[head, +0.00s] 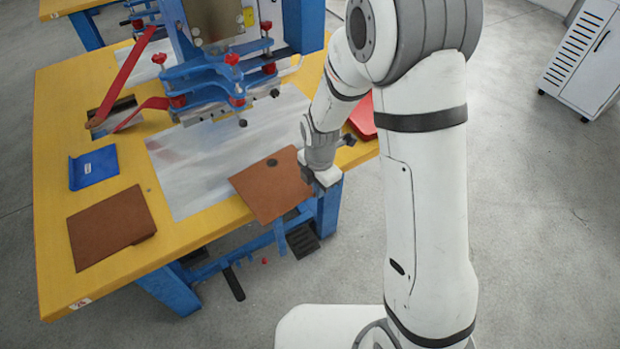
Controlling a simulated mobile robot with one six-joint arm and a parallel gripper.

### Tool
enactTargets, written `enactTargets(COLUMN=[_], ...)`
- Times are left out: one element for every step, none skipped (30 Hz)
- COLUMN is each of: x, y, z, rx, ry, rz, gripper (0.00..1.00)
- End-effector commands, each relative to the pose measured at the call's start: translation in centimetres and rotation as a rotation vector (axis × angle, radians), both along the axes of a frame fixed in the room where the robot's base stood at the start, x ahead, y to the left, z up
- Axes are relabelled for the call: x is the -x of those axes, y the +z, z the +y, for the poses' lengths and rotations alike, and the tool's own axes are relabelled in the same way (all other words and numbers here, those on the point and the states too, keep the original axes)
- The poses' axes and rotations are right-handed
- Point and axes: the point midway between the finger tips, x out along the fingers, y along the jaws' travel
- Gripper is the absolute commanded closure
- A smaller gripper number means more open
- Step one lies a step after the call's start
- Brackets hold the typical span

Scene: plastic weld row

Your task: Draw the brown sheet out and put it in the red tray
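A brown sheet (268,192) with a dark round spot lies at an angle over the front edge of the metal plate, near the front edge of the yellow table. My gripper (324,177) points down at the sheet's right edge. Its fingertips are small and partly hidden, so I cannot tell whether they are closed on the sheet. The red tray (364,118) is at the table's right end, behind my gripper and mostly hidden by my arm. A second brown piece (112,228) lies flat at the table's front left.
A blue press with red knobs (222,75) stands over the shiny metal plate (195,165). A blue tray (94,167) and red straps (127,75) are on the left. A white cabinet (590,55) stands at the far right.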

Motion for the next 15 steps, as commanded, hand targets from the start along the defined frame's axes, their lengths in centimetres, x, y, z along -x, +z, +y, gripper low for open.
enactTargets(x=[0.6, 0.9, 1.3, 1.6, 1.9, 2.3, 2.6, 2.9, 3.3, 3.6, 3.9, 4.3, 4.6, 4.9, 5.3], y=[0.0, 0.0, 0.1, 0.0, 0.0, 0.0, 0.0, 0.1, 0.0, 0.0, 0.0, 0.0, 0.0, 0.0, -0.1], z=[-0.4, -0.6, -0.8, -1.0, -1.2, -1.5, -1.7, -1.9, -2.1, -2.3, -2.5, -2.8, -3.0, -3.2, -3.5], rx=[0.001, 0.001, 0.000, 0.000, 0.000, 0.001, 0.001, 0.000, 0.000, 0.000, 0.000, 0.001, 0.000, 0.000, 0.000], ry=[-0.001, 0.000, 0.000, 0.001, 0.001, 0.001, 0.001, 0.001, 0.000, 0.000, 0.000, 0.000, 0.000, 0.000, 0.001], rz=[0.001, 0.001, 0.000, 0.000, 0.000, 0.001, 0.001, 0.000, 0.000, 0.000, 0.000, 0.001, 0.000, 0.000, 0.000], gripper=[1.00, 1.00, 1.00, 1.00, 1.00, 1.00, 1.00, 1.00, 1.00, 1.00, 1.00, 1.00, 1.00, 1.00, 1.00])
